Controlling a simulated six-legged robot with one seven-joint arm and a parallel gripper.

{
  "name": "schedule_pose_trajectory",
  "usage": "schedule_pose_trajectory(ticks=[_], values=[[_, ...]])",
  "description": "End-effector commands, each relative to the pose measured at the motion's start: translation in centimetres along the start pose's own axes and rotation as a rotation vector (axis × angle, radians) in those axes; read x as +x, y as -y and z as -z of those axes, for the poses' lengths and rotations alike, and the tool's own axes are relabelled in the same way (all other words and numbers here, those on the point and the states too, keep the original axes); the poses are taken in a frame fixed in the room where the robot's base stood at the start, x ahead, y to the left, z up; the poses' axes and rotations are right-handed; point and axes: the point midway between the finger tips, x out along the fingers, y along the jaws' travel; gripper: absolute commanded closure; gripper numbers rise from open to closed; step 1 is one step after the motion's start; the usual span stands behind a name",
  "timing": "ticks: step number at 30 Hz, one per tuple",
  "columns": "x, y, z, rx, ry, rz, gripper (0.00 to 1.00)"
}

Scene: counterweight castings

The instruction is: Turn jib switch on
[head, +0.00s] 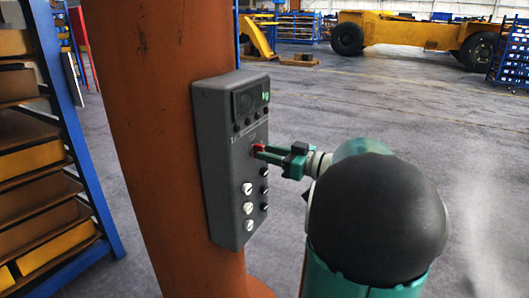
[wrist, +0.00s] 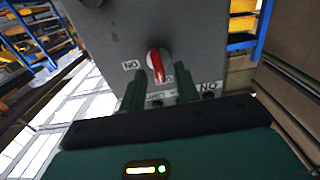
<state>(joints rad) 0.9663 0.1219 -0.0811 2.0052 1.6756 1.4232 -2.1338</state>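The jib switch is a red-handled rotary knob on a grey control box (head: 222,170). In the head view the red switch (head: 258,148) shows at mid-height, partly behind my fingertips. In the wrist view the switch (wrist: 157,66) has a pale round base and a red bar standing nearly upright, slightly tilted. My gripper (head: 264,155) reaches the box from the right. In the wrist view its two green fingers (wrist: 162,80) stand apart, one on either side of the knob's lower part, with visible gaps. I cannot tell whether they touch it.
The box is mounted on an orange column (head: 140,130). A blue shelf rack (head: 75,130) stands left. Open floor (head: 400,110) lies right, with a yellow vehicle (head: 400,30) far back.

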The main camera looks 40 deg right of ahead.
Motion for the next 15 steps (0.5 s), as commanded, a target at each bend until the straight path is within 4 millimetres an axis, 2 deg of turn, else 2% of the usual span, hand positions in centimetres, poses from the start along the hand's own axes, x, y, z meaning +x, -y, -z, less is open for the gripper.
schedule_pose_trajectory(ticks=[3, 6, 14, 15], values=[[1.4, -0.1, 0.0, 0.0, 0.0, 0.0, 0.68], [1.9, -0.1, 0.0, 0.0, 0.001, -0.001, 0.68], [2.0, -0.1, 0.0, 0.0, 0.001, -0.002, 0.68], [2.0, -0.1, 0.0, 0.0, 0.001, -0.001, 0.74]])
